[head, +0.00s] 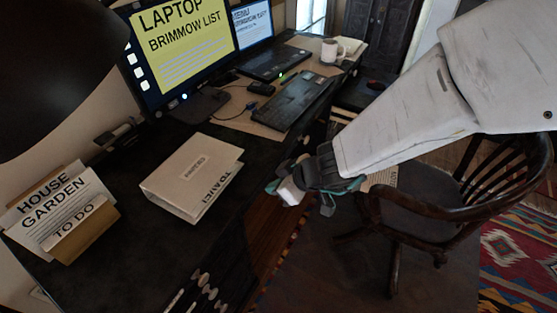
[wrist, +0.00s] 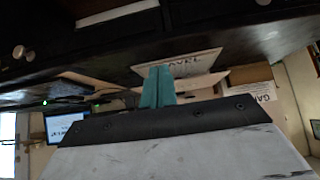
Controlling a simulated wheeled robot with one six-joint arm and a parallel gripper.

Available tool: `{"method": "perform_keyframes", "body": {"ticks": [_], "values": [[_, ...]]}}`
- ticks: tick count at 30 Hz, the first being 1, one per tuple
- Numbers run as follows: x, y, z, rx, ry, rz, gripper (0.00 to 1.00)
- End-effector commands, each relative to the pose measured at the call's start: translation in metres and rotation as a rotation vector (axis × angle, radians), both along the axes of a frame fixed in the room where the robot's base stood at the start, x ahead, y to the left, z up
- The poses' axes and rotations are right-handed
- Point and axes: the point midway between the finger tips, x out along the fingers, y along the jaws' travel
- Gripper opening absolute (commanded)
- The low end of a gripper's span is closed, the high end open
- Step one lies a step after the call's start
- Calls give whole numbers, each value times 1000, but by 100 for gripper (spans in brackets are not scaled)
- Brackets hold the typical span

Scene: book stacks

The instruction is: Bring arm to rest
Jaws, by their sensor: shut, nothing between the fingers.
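My gripper (head: 272,189) shows in the head view at the end of my white arm, which reaches in from the upper right. It is beside the front edge of the dark desk (head: 130,230), to the right of a white binder (head: 178,190), and apart from it. In the wrist view the two teal fingertips of my gripper (wrist: 158,86) are together, with nothing between them. The wrist view is upside down, with the desk edge (wrist: 190,45) across its top.
A wooden chair (head: 398,215) stands below my arm. Papers and an envelope (head: 75,228) are at the desk's left. A monitor (head: 185,45), a keyboard (head: 290,100) and a mug (head: 331,50) are farther back. A dark lamp shade (head: 55,60) fills the upper left.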

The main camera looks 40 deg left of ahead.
Motion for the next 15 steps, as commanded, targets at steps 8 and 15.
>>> {"method": "perform_keyframes", "body": {"ticks": [8, 15], "values": [[8, -34, -14, 0, 1, -1, 0], [9, -38, -15, 2, 0, 0, 0]]}}
